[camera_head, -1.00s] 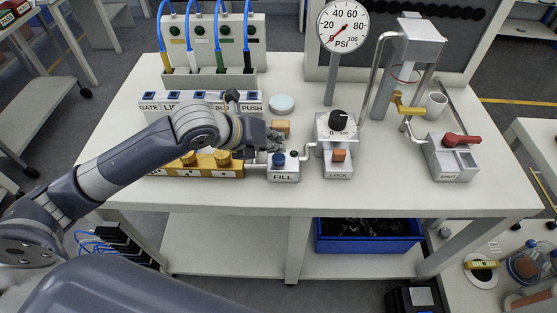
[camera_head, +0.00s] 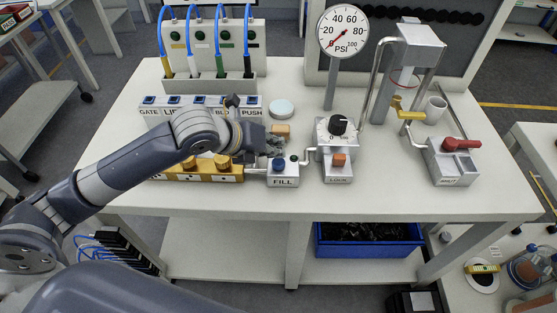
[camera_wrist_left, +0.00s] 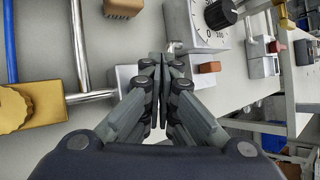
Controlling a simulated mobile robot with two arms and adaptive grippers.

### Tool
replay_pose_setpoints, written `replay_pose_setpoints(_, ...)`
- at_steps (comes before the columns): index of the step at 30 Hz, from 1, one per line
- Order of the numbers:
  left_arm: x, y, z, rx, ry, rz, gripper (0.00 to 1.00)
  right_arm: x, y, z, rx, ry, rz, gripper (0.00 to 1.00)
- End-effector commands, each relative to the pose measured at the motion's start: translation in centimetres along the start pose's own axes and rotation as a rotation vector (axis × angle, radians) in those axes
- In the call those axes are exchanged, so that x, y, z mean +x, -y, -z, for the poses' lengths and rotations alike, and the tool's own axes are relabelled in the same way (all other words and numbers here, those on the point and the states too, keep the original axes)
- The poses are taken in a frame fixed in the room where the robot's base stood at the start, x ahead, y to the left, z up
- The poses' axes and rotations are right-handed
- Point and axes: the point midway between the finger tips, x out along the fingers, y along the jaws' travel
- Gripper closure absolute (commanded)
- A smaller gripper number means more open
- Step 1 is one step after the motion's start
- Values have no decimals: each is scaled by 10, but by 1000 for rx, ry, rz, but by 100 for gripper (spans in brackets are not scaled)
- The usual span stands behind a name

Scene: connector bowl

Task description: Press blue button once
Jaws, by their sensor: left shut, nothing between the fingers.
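The silver FILL box (camera_head: 283,180) stands at the front of the table with a round blue button (camera_head: 279,164) and a small dark green one (camera_head: 293,159) on top. My left gripper (camera_head: 274,144) is shut and empty just behind and above the blue button in the head view; I cannot tell whether it touches it. In the left wrist view the shut fingers (camera_wrist_left: 165,65) cover much of a silver box (camera_wrist_left: 127,74), and the blue button is hidden. My right gripper is not in view.
A labelled row of blue-topped switches (camera_head: 180,114) is behind my left arm. A yellow block (camera_head: 205,168) is left of FILL. The LOCK box (camera_head: 338,172) with an orange button is right of it. A gauge (camera_head: 343,35) and a red-handled box (camera_head: 455,160) stand further right.

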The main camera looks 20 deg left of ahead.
Motion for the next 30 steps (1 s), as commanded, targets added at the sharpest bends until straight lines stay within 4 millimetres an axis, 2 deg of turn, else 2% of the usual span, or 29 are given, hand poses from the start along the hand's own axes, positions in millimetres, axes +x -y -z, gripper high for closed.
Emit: replay_pose_setpoints(30,6,-4,4,0,0,0,100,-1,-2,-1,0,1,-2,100)
